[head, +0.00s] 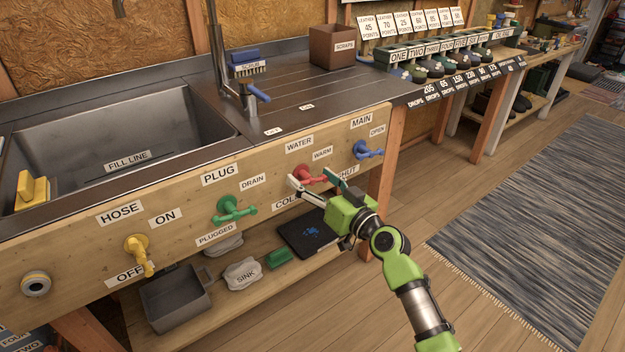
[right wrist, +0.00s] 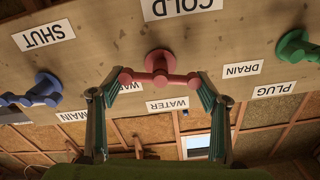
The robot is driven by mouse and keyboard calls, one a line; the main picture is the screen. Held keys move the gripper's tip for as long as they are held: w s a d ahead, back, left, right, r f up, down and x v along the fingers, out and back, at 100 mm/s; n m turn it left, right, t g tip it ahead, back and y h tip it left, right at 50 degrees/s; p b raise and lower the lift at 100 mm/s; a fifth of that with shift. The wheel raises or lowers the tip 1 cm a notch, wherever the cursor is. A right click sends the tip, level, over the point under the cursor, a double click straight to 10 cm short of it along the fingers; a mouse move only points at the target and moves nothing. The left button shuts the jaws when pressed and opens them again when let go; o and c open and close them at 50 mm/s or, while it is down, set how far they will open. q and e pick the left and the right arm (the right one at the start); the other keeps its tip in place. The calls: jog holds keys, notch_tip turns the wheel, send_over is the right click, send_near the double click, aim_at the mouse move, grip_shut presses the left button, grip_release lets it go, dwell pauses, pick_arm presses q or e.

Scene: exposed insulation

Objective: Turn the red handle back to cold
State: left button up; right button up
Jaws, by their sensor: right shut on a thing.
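The red handle (head: 309,172) is a tap-like lever on the wooden front panel, between the WATER and WARM labels above and the COLD label below, which my gripper partly covers. My right gripper (head: 311,180) has one finger at each end of the handle. In the right wrist view, which is upside down, the handle's crossbar (right wrist: 160,78) lies roughly level between the two fingers of the gripper (right wrist: 160,86), shut across its ends. The COLD label (right wrist: 183,7) shows at the top edge there. My left gripper is not in view.
The blue MAIN handle (head: 367,150) is close on the right, and the green PLUG handle (head: 233,209) is on the left. The yellow HOSE handle (head: 138,250) is farther left. A low shelf below holds a grey bin (head: 177,300). Open floor lies to the right.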

jog(key=shift+m, duration=0.7)
jog(key=m, duration=0.2)
jog(key=shift+d+m, duration=0.1)
jog(key=shift+m, duration=0.2)
jog(key=shift+w+f+m, duration=0.1)
jog(key=shift+m, duration=0.8)
jog(key=m, duration=0.2)
jog(key=shift+m, duration=0.4)
jog(key=m+p, duration=0.1)
jog(key=m, duration=0.1)
jog(key=shift+d+f+m, duration=0.1)
jog(key=shift+m, duration=0.2)
pick_arm(q)
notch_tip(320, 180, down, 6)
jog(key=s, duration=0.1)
jog(key=shift+p, duration=0.45)
pick_arm(e)
jog(key=shift+f+m, duration=0.2)
jog(key=shift+m, duration=1.9)
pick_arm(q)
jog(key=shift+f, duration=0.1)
pick_arm(e)
jog(key=o, duration=1.1)
